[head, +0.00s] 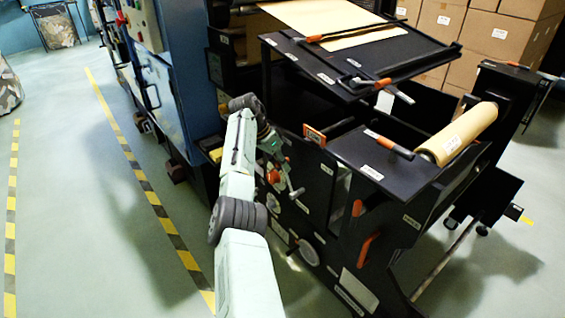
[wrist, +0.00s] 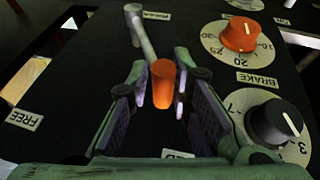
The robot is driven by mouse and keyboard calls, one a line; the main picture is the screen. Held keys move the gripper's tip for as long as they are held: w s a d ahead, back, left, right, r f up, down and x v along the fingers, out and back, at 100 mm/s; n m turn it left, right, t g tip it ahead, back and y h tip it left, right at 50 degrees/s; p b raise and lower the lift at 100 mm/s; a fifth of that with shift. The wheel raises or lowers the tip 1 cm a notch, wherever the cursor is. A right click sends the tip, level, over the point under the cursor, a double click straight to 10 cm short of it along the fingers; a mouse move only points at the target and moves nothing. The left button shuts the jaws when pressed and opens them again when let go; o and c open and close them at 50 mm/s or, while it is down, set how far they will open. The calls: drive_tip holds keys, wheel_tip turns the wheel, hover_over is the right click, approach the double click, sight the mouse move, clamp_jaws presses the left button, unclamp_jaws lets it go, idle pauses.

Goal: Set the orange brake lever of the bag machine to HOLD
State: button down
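In the wrist view the lever's grey rod (wrist: 143,38) comes down from a pivot near the top and ends in an orange grip (wrist: 163,88). My gripper (wrist: 161,84) is open, with one finger on each side of the orange grip and small gaps visible. A FREE label (wrist: 24,119) lies left of the lever. A BRAKE label (wrist: 257,80) is on the right. Another label (wrist: 178,154) below the grip is mostly hidden by my gripper and cannot be read. In the head view my gripper (head: 275,150) is at the machine's dark side panel.
An orange dial (wrist: 240,35) and a black dial (wrist: 275,122) sit close to my right finger. In the head view the panel carries other orange handles (head: 368,248), and a kraft roll (head: 463,133) lies on the machine. Open floor (head: 130,250) lies left of my arm.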

drive_tip(key=shift+w+a+f, duration=0.25)
drive_tip(key=shift+w+a, duration=0.05)
drive_tip(key=shift+w, duration=0.15)
drive_tip(key=shift+a+f, duration=0.1)
drive_tip(key=c, duration=1.5)
unclamp_jaws()
drive_tip(key=shift+f, duration=0.15)
drive_tip(key=v, duration=1.2)
